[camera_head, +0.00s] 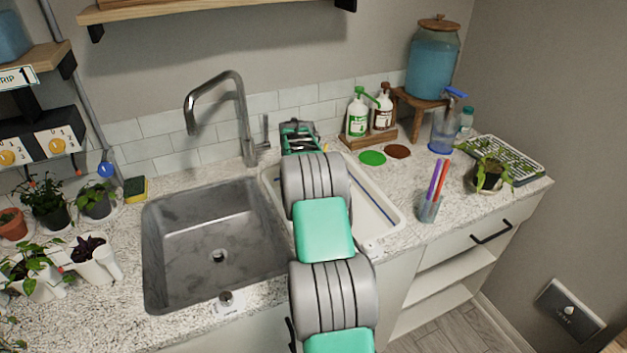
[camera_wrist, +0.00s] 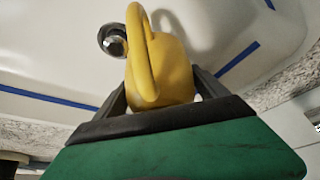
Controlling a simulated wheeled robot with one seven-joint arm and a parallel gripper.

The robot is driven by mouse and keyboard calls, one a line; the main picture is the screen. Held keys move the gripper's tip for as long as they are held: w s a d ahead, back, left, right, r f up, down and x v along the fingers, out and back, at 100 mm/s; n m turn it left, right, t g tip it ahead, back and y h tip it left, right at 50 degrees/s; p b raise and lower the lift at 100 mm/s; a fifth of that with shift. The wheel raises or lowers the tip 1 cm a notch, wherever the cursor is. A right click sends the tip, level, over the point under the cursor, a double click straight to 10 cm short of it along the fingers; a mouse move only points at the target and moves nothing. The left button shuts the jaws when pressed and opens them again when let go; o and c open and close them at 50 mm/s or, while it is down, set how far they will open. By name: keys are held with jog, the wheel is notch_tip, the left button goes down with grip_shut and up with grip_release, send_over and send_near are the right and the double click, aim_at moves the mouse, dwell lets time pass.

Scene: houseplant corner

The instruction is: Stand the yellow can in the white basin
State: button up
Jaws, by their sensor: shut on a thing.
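The yellow can (camera_wrist: 170,75), with a looped handle, is in the wrist view between the two dark fingers of my gripper (camera_wrist: 162,92). My gripper is shut on it. Behind it in that view is the white basin (camera_wrist: 50,55), with blue strips and a round metal drain. I cannot tell whether the can touches the basin floor. In the head view the white basin (camera_head: 367,218) lies right of the steel sink, partly covered by my arm. The can and my fingertips are hidden there behind my arm.
The steel sink (camera_head: 215,240) and its faucet (camera_head: 245,120) stand left of my arm. Two pump bottles (camera_head: 358,118) stand on a wooden tray behind the basin. A cup with pens (camera_head: 429,207) is at its right. Potted plants (camera_head: 45,200) crowd the left counter.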

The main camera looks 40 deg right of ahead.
jog(key=shift+f, duration=0.3)
jog(key=o, duration=1.4)
jog(key=shift+c, duration=0.2)
jog(key=shift+r, duration=0.45)
jog(key=v, duration=0.6)
jog(key=b+v, duration=0.1)
jog(key=v, duration=0.4)
jog(key=shift+s+a+r, duration=0.15)
jog(key=shift+a+r, duration=0.15)
jog(key=shift+a, duration=0.05)
jog(key=s+a+r+n+t+y, duration=0.1)
jog(key=s+a+r+n, duration=0.15)
jog(key=a, duration=0.75)
jog(key=s+a+r+n, duration=0.2)
jog(key=s+a+n, duration=0.15)
jog(key=a, duration=0.65)
jog(key=s+a+f+n+y, duration=0.1)
jog(key=s+a+f+n, duration=0.1)
jog(key=s+a, duration=0.7)
jog(key=s+a+f+n+y, duration=0.1)
jog(key=s+a+f+n, duration=0.2)
jog(key=s+a, duration=0.5)
jog(key=shift+s+a+f+n+y, duration=0.3)
jog(key=shift+s+a+n+y, duration=0.1)
jog(key=shift+s+n, duration=0.3)
